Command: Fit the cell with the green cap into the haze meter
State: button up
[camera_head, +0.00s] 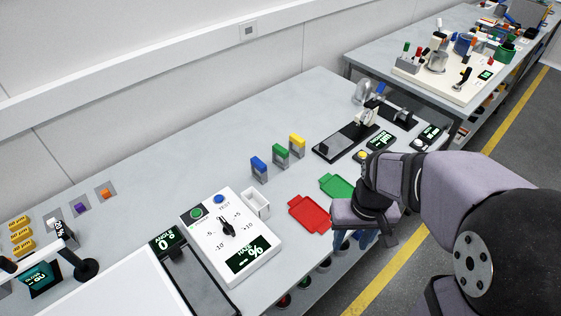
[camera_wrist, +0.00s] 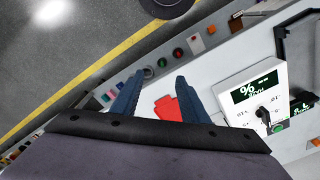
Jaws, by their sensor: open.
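The cell with the green cap (camera_head: 281,153) stands upright on the bench in the head view, between the blue-capped cell (camera_head: 259,167) and the yellow-capped cell (camera_head: 297,144). The haze meter (camera_head: 228,242) is a white box with a dial, buttons and a green "HAZE %" display; a small white open-topped holder (camera_head: 256,203) sits at its right side. The meter also shows at the right of the wrist view (camera_wrist: 258,98). My gripper (camera_head: 352,240) is open and empty near the bench's front edge, to the right of the meter and apart from the cells. Its two fingers (camera_wrist: 152,98) show in the wrist view.
A red tray (camera_head: 310,214) and a green tray (camera_head: 337,186) lie flat between the meter and my gripper. A black fixture (camera_head: 345,141) stands behind. An angle display (camera_head: 168,240) is left of the meter. Bench around the cells is clear.

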jog(key=w+a+r+n+t+y, duration=0.15)
jog(key=w+a, duration=0.25)
jog(key=w, duration=0.7)
jog(key=w+a+n, duration=0.3)
jog(key=w, duration=0.8)
jog(key=n+y+b, duration=0.1)
jog(key=n+y, duration=0.1)
jog(key=n, duration=0.3)
send_over(282, 149)
jog(key=s+d, duration=0.2)
notch_tip(282, 149, down, 2)
jog(key=shift+m+t, duration=0.25)
jog(key=shift+t, duration=0.3)
jog(key=shift+p+x, duration=1.9)
jog(key=shift+x, duration=1.75)
jog(key=shift+d, duration=0.15)
grip_shut()
